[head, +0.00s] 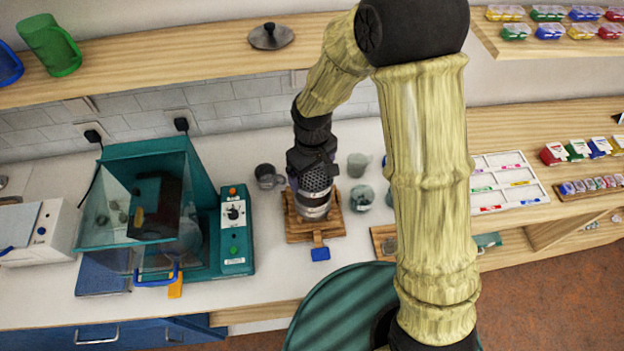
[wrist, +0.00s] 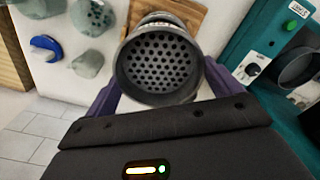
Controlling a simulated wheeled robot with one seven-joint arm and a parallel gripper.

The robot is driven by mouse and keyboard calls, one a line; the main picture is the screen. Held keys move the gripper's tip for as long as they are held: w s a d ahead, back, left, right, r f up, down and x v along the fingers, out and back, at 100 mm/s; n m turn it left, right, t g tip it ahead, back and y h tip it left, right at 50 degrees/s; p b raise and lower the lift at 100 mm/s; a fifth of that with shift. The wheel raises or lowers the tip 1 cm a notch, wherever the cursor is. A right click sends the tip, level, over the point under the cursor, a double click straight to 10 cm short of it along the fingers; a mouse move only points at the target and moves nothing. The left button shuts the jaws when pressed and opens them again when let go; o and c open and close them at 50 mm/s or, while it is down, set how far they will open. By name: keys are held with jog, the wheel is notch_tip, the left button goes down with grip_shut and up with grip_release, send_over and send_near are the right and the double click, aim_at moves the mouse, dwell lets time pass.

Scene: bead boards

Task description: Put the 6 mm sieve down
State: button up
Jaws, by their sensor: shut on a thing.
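The sieve (wrist: 160,66) is a round grey metal cup with a plate of round holes. In the wrist view it sits between the purple fingers of my gripper (wrist: 163,88), which is shut on it. In the head view the sieve (head: 315,207) is over a wooden board (head: 298,231) on the white counter. My gripper (head: 312,172) comes down from above and partly hides it. I cannot tell whether the sieve touches the board. No size mark on the sieve is readable.
A dark mug (head: 268,176) stands left of the board; a grey-green cup (head: 362,197) and a pale cup (head: 357,164) stand to its right. A teal machine (head: 235,222) is further left. A blue tag (head: 320,254) lies at the board's front. A white compartment tray (head: 507,181) lies right.

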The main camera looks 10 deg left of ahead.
aim_at(313, 179)
notch_tip(313, 179, up, 6)
jog(key=shift+f+b, duration=0.25)
jog(key=shift+b, duration=0.25)
jog(key=shift+d+f, duration=0.1)
